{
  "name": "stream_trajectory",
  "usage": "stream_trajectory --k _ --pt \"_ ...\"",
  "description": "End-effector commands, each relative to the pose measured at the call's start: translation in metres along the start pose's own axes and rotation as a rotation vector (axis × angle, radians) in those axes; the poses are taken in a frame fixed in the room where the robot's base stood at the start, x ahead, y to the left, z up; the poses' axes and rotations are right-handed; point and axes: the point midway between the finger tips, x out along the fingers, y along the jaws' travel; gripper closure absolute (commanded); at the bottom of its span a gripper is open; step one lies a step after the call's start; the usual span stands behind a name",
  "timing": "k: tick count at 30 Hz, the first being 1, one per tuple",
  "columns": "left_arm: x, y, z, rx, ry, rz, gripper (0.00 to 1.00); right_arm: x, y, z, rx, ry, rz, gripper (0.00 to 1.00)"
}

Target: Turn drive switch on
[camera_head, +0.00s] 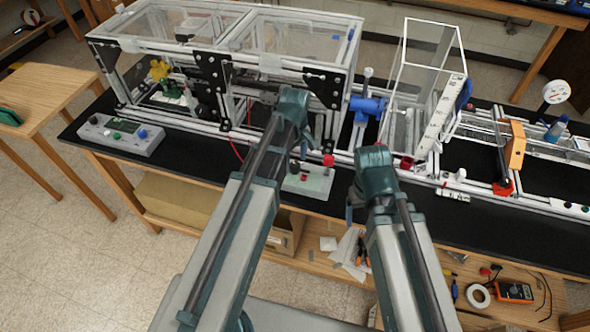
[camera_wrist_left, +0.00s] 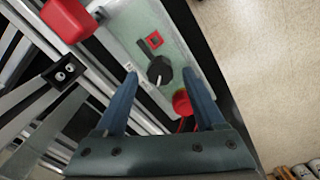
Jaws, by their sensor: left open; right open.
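A pale green switch panel (camera_head: 314,182) lies on the black bench at the front of the frame. I cannot tell which is the drive switch. My left gripper (camera_wrist_left: 162,86) is open, its blue fingers on either side of the knob in the picture; contact is not clear. In the head view it is mostly hidden behind its arm. My right gripper (camera_head: 350,202) is open, in front of the bench edge, small and partly hidden.
A red block (camera_wrist_left: 68,18) stands near the panel, on the metal rails. A grey control box (camera_head: 122,134) sits at the left bench end. A clear-walled extrusion frame (camera_head: 225,40) stands behind. A lower shelf holds a multimeter (camera_head: 514,291) and tape roll (camera_head: 478,295).

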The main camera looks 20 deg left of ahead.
Motion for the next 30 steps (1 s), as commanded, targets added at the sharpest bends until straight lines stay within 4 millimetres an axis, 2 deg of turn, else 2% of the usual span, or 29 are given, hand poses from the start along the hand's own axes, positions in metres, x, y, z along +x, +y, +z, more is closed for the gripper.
stream_trajectory --k 1,3,13,25,30 --pt "0.0099 0.0000 0.0000 0.000 0.000 0.000 0.29 0.0099 -0.0010 -0.0006 0.000 0.000 0.000 0.19" --pt "0.0131 0.0000 0.0000 0.000 0.000 0.000 0.29 0.0130 -0.0013 -0.0008 0.001 0.000 0.000 0.19" --pt "0.0131 0.0000 0.0000 0.000 0.000 0.000 0.29 0.0130 -0.0013 -0.0008 0.001 0.000 0.000 0.19" --pt "0.0131 0.0000 0.0000 0.000 0.000 0.000 1.00 0.0131 -0.0013 -0.0008 0.001 0.000 0.000 0.19" --pt "0.0132 0.0000 0.0000 0.002 0.000 0.000 1.00 0.0131 -0.0013 -0.0008 0.001 0.000 0.000 0.19"
